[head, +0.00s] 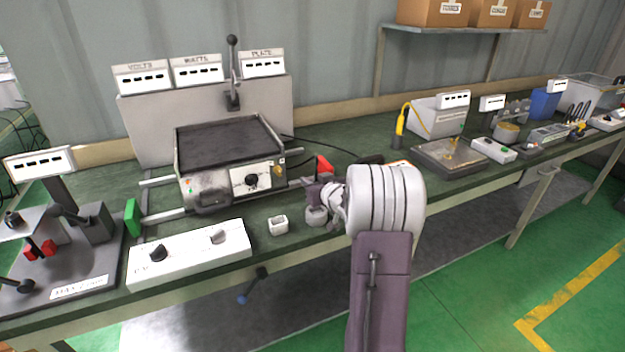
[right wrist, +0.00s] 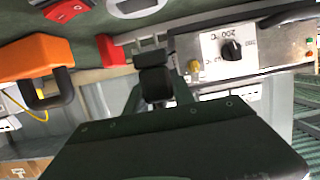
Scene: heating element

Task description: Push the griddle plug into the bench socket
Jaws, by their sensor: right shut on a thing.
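The griddle (head: 228,145), with a black plate and a knob on its front panel, stands on the bench; the panel also shows in the right wrist view (right wrist: 215,48). My right gripper (head: 318,200) is just right of the griddle's front corner, low over the bench. In the right wrist view, my right gripper (right wrist: 155,88) is shut on a black piece (right wrist: 154,78), seemingly the griddle plug. The plug's prongs are hidden. My left gripper is out of view.
A red block (head: 325,165) stands close behind the right gripper. A white control box (head: 190,254) lies along the bench's front edge. An orange block with a black loop (right wrist: 35,62) is nearby. A black cord (head: 320,146) runs right from the griddle.

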